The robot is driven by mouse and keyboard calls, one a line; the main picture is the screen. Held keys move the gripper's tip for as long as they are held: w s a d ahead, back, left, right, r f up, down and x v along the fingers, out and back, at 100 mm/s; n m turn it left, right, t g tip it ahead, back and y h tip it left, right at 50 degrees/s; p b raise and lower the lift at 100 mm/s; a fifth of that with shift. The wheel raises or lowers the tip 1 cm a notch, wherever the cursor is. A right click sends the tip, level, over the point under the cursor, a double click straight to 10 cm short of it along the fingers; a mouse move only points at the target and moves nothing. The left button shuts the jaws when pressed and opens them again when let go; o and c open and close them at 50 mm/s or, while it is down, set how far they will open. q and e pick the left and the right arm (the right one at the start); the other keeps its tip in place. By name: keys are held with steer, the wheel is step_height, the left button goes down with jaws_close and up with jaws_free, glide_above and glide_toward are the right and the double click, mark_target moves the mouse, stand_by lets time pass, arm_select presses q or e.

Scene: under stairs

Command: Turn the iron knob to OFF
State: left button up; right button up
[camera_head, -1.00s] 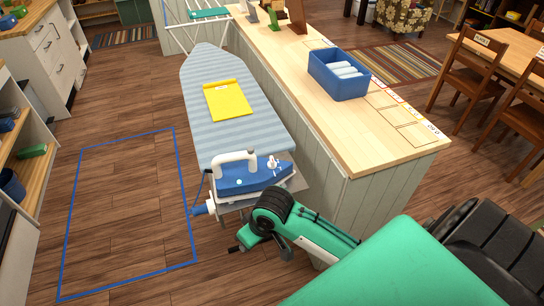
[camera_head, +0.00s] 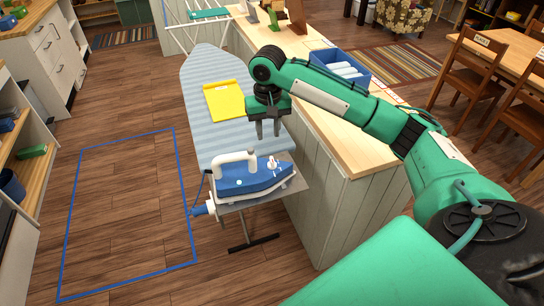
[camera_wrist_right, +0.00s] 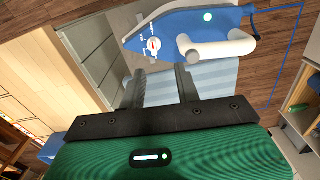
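The blue iron (camera_head: 250,178) with a white handle rests on the metal plate at the near end of the striped ironing board (camera_head: 235,120). Its knob (camera_head: 273,164), white with a red mark, is on the iron's top right. In the right wrist view the knob (camera_wrist_right: 153,44) sits on a white dial face; its labels are too small to read. My right gripper (camera_head: 267,134) hangs above the board, just behind the iron and apart from it. Its fingers (camera_wrist_right: 160,76) are parted and empty. My left gripper is not in view.
A yellow folded cloth (camera_head: 227,100) lies on the board. The wooden counter (camera_head: 385,150) stands to the right with a blue bin (camera_head: 338,82) of white rolls. A blue floor outline (camera_head: 125,215) encloses clear floor at left.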

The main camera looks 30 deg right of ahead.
mark_target(272, 159)
steer(key=shift+m, duration=0.3)
steer(key=f+p, duration=0.1)
steer(key=f, duration=0.3)
steer(key=d+f+p, duration=0.1)
steer(key=f, duration=0.7)
steer(key=shift+w+d+p, duration=0.15)
steer(key=shift+d+p, duration=0.15)
steer(key=shift+p, duration=0.1)
steer(key=shift+c, duration=0.4)
jaws_close()
